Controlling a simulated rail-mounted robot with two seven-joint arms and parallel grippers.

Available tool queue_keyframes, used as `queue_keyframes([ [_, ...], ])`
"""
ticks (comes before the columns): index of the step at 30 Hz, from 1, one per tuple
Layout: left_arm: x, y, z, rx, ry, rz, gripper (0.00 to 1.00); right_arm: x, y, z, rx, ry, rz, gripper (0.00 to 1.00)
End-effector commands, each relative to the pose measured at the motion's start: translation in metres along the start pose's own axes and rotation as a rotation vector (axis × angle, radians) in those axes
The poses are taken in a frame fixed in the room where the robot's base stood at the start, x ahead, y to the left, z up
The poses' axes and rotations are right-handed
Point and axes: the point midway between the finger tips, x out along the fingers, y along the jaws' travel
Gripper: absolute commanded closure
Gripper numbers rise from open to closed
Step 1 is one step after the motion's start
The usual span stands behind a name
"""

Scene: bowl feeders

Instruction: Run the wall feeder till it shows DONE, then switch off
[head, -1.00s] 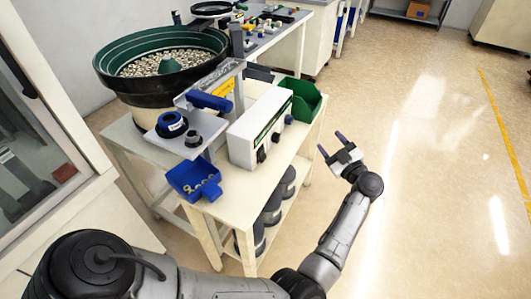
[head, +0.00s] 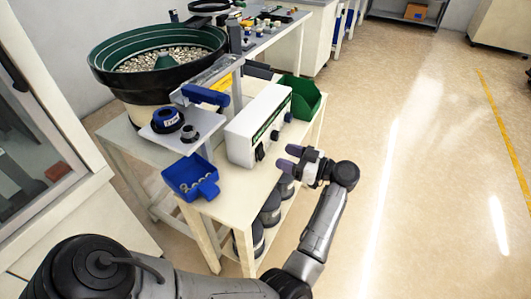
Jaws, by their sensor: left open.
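The feeder has a green bowl (head: 112,57) full of small metal parts on a white table. A white control box (head: 238,143) stands in front of it, with a green-edged panel, dark knobs (head: 275,136) and a black switch (head: 260,152) on its front. Any text on its display is too small to read. My left gripper (head: 288,158) is open and empty at the table's right edge, its fingers pointing left towards the box's front. It appears apart from the box. My right gripper is not in view.
A blue bin (head: 180,184) holding a few rings is at the table's front left corner. A green bin (head: 306,100) stands behind the box. Dark canisters (head: 270,208) stand on the shelf below. The floor (head: 420,200) to the right is clear.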

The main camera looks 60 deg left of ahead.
Motion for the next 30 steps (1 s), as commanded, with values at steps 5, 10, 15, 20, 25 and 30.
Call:
queue_keyframes([
  [5,0.032,0.000,0.004,-0.004,0.002,-0.001,0.43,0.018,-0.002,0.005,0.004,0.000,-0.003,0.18],
  [10,0.054,0.000,0.003,-0.003,0.001,0.000,0.43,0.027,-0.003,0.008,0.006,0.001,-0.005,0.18],
  [15,0.068,0.000,0.001,-0.003,0.001,0.000,0.43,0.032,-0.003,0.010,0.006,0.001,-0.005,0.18],
  [20,0.072,0.000,0.000,-0.001,0.000,0.002,0.43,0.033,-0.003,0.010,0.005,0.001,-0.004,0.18],
  [25,0.073,0.000,-0.001,0.000,0.000,0.002,0.43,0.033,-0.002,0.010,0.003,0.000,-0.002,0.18],
  [30,0.073,0.000,-0.001,-0.001,0.000,0.002,0.48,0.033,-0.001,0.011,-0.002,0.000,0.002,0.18],
])
